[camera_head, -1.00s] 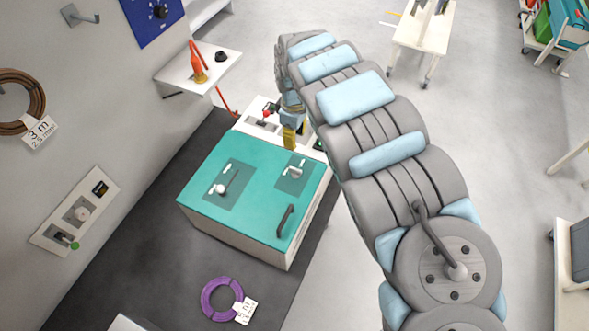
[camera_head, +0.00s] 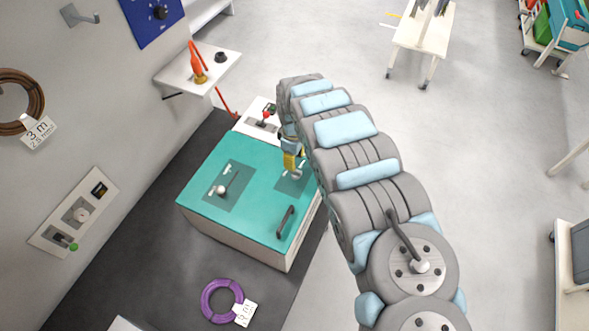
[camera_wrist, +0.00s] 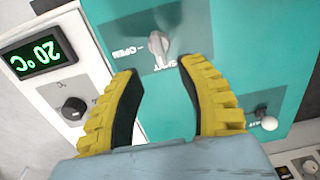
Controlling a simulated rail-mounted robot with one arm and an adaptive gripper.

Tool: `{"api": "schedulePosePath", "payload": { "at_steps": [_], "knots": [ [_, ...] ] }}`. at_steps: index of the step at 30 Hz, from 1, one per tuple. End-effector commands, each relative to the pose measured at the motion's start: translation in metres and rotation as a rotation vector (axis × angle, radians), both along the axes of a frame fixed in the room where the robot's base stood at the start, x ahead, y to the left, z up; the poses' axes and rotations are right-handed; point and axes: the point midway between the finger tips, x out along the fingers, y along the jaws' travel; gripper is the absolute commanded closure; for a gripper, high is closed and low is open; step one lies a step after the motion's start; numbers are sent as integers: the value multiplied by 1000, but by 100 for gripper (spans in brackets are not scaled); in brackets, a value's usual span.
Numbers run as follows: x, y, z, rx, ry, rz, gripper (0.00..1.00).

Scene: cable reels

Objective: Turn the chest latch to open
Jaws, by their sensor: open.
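The chest has a teal lid (camera_head: 235,165) and white sides. Its latch is a small silver turn-handle (camera_wrist: 157,43) on a darker teal patch, with the words OPEN and SHUT beside it. In the wrist view its handle points toward the SHUT side. In the head view the latch (camera_head: 296,175) is partly hidden by my gripper (camera_head: 291,164). My gripper (camera_wrist: 159,72) has yellow ribbed fingers, spread apart and empty. The latch lies just beyond the fingertips, roughly in line with the gap; contact cannot be told.
A ball-ended lever (camera_head: 222,189) and a dark handle (camera_head: 286,221) are also on the lid. A white panel with a temperature display (camera_wrist: 40,54) and black knob (camera_wrist: 74,108) adjoins the chest.

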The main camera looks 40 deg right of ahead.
Motion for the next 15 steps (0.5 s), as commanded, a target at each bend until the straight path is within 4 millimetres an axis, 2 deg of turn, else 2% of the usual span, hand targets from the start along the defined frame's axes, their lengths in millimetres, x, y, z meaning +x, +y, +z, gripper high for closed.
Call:
{"api": "schedulePosePath", "payload": {
  "at_steps": [15],
  "knots": [
    [0, 1, -41, 3, -1, -1, 61]
  ]
}}
